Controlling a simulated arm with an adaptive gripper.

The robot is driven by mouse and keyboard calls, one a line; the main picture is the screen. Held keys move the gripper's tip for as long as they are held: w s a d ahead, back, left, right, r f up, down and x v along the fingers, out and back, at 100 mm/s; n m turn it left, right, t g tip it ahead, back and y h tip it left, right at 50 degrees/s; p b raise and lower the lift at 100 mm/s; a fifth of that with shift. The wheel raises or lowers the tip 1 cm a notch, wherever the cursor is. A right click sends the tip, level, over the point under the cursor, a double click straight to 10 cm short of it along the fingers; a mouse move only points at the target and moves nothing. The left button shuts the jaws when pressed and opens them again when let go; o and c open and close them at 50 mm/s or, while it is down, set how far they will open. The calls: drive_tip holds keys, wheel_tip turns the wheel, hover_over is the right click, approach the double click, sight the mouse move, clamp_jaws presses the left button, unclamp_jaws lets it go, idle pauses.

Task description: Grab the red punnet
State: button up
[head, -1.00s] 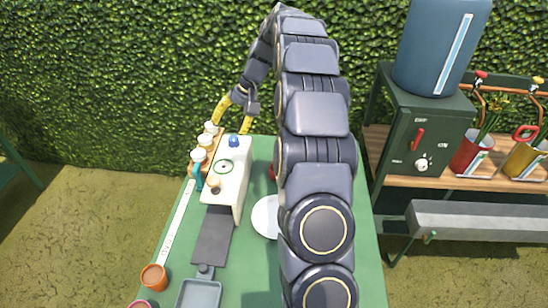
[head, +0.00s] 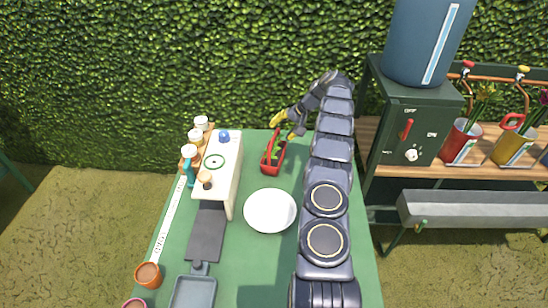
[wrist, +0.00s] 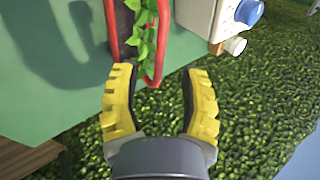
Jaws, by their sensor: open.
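The red punnet (head: 266,160) stands on the green table near its far edge, with green leaves inside. In the wrist view the punnet (wrist: 114,30) shows at the top, cut off by the frame, its red rim reaching down towards my fingers. My gripper (head: 289,125) has yellow fingers and is at the far end of the punnet, by the table's far edge.
A white machine (head: 226,181) stands left of the punnet, with several bottles (head: 194,139) beside it. A white plate (head: 270,211) lies in front of the punnet. A green hedge (head: 150,60) stands behind the table. Orange pots (head: 148,275) are at the front left.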

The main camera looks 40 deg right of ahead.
sight(274, 137)
drive_tip(key=x, duration=0.3)
drive_tip(key=shift+a+f, duration=0.3)
drive_tip(key=shift+f, duration=0.1)
drive_tip(key=shift+w+a+f, duration=0.15)
drive_tip(key=shift+w+f, duration=0.1)
drive_tip(key=shift+f, duration=0.1)
drive_tip(key=shift+c, duration=0.3)
clamp_jaws()
